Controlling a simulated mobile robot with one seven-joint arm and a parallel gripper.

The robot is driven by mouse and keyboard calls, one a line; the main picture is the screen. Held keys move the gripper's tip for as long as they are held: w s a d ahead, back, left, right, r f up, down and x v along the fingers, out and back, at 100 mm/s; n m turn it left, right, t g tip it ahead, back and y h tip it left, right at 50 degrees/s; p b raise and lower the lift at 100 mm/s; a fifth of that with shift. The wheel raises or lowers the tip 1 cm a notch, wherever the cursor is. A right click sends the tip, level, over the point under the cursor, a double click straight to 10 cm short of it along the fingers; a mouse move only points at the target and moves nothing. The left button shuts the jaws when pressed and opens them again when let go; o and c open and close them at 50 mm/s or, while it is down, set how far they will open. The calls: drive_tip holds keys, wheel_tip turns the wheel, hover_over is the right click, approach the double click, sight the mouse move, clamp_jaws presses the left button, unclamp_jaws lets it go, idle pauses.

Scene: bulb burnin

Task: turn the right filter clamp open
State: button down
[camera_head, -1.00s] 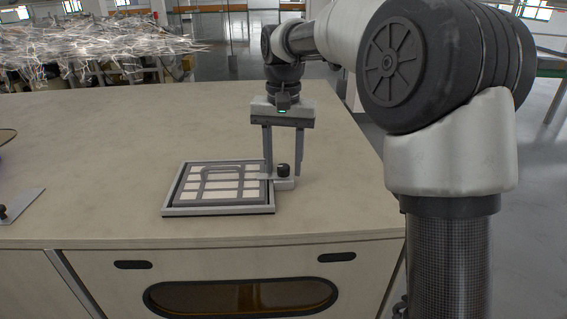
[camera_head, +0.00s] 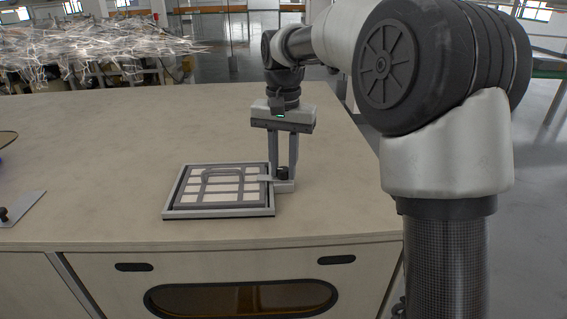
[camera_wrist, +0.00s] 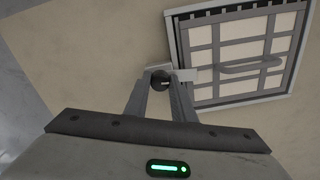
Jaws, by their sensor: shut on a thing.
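The filter (camera_head: 218,186) is a framed panel with pale cells and a raised handle, lying in a grey tray-like frame (camera_head: 168,211) on the bench. The right filter clamp has a black knob (camera_head: 283,172) at the frame's right side, with a light bar reaching left over the frame's edge. In the wrist view the knob (camera_wrist: 160,78) sits between my fingertips and the bar (camera_wrist: 186,74) points right, across the filter frame's edge. My gripper (camera_head: 283,178) points down from above and is shut on the knob. The fingers hide part of the clamp.
The bench top (camera_head: 100,130) is mostly clear around the filter. A grey plate with a black knob (camera_head: 4,214) lies at the left edge. Tangled pale wire-like material (camera_head: 90,45) stands behind the bench. The bench's right edge is close to the clamp.

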drive_tip(key=m+p, duration=0.1)
drive_tip(key=m, duration=0.3)
drive_tip(key=shift+r+p, duration=0.15)
drive_tip(key=shift+p, duration=0.25)
drive_tip(key=m+p, duration=0.1)
drive_tip(key=m, duration=0.4)
drive_tip(key=shift+p, duration=0.35)
drive_tip(key=m+p, duration=0.1)
drive_tip(key=m, duration=0.6)
drive_tip(key=shift+m, duration=0.3)
drive_tip(key=shift+p, duration=0.3)
drive_tip(key=c, duration=1.5)
unclamp_jaws()
